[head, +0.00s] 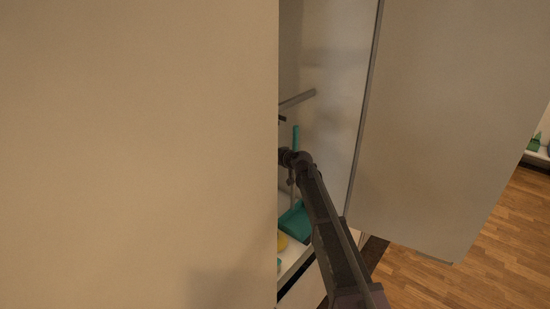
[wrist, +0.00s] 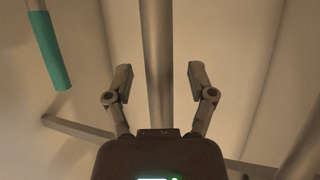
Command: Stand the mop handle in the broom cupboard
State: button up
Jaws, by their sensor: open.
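A grey pole (wrist: 157,60), which looks like the mop handle, runs up between the fingers of my gripper (wrist: 160,78) in the wrist view. My gripper is open, with a gap on each side of the pole. The pole's ends are hidden. In the head view my arm reaches into the open broom cupboard (head: 334,65). The gripper end is partly hidden there by a cream panel, and I cannot clearly pick out the mop handle. I cannot tell whether the pole rests on the cupboard floor.
The cream panel (head: 140,150) blocks the head view's left half. The cupboard door (head: 440,120) stands open at right. Inside are a grey bar (head: 298,99), a teal handle (wrist: 48,50), a teal dustpan (head: 293,222) and a yellow item (head: 282,242). Wooden floor (head: 480,240) is clear at right.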

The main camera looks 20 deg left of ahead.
jog(key=s+d+r+p, duration=0.1)
jog(key=s+d, duration=0.2)
jog(key=d, duration=0.6)
jog(key=s+d, duration=0.3)
jog(key=d, duration=0.6)
jog(key=s+d+r+p, duration=0.1)
jog(key=s+d, duration=0.3)
jog(key=d, duration=0.6)
jog(key=shift+r+p, duration=0.3)
jog(key=shift+r, duration=0.05)
jog(key=shift+s, duration=0.1)
jog(key=s+d+f+m+g+h+b, duration=0.4)
jog(key=s+d+f+b, duration=0.4)
jog(key=s+d+f, duration=0.3)
jog(key=s+d+f+m+g+h+b, duration=0.4)
jog(key=s+d+f+b, duration=0.5)
jog(key=f, duration=0.8)
jog(key=s+d+m+h, duration=0.2)
jog(key=s+d, duration=0.1)
jog(key=s, duration=0.2)
jog(key=shift+s+f+h, duration=0.35)
jog(key=shift+h, duration=0.05)
jog(key=shift+c, duration=1)
